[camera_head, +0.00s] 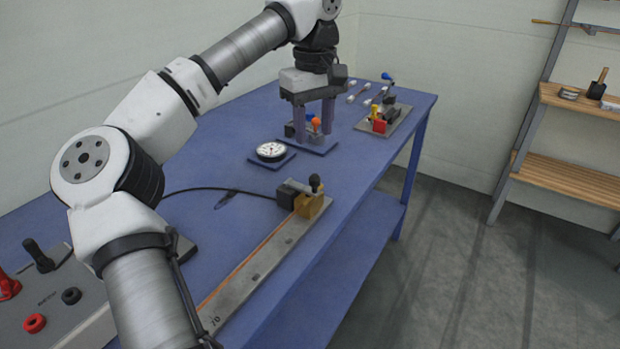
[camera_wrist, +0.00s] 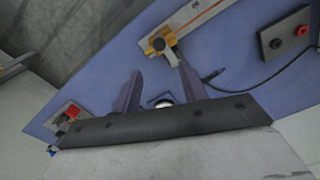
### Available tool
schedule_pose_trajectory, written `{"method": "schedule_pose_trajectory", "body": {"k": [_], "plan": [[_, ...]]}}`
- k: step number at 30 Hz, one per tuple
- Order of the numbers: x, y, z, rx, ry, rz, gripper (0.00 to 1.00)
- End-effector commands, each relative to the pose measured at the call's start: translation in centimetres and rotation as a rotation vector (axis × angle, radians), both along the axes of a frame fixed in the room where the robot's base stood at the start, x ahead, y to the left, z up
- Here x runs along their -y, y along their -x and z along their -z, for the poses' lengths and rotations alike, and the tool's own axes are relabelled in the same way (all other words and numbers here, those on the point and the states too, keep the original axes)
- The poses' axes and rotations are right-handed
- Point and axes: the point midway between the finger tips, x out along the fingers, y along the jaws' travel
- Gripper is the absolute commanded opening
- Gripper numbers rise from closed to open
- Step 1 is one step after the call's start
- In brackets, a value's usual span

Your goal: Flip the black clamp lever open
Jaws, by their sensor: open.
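A black-knobbed lever (camera_head: 316,183) stands on a brass clamp block (camera_head: 310,205) at the far end of a long grey rail (camera_head: 262,265). The brass block also shows in the wrist view (camera_wrist: 157,39), with a dark knob over it. My gripper (camera_head: 313,136) is open and points down above the bench, beyond the clamp and apart from it. An orange knob (camera_head: 316,124) shows between its fingers in the head view, and I cannot tell how near it is. In the wrist view the gripper (camera_wrist: 161,84) has no clamp part between its fingers.
A fixture with red and yellow parts (camera_head: 379,122) stands at the far right. A grey box (camera_head: 60,300) with red and black parts is front left.

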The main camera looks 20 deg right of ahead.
Motion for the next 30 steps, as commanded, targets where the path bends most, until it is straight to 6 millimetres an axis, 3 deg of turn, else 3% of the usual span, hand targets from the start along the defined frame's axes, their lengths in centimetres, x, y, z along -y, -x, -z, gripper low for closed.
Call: {"method": "schedule_pose_trajectory", "body": {"k": [9,15,21,30], "plan": [[0.0,0.1,6.8,-0.004,0.000,0.001,0.43],[0.0,0.1,9.9,-0.003,0.002,0.001,0.43],[0.1,0.1,11.3,-0.001,0.002,0.001,0.43],[0.1,0.1,11.5,0.000,0.002,0.000,0.40]]}}
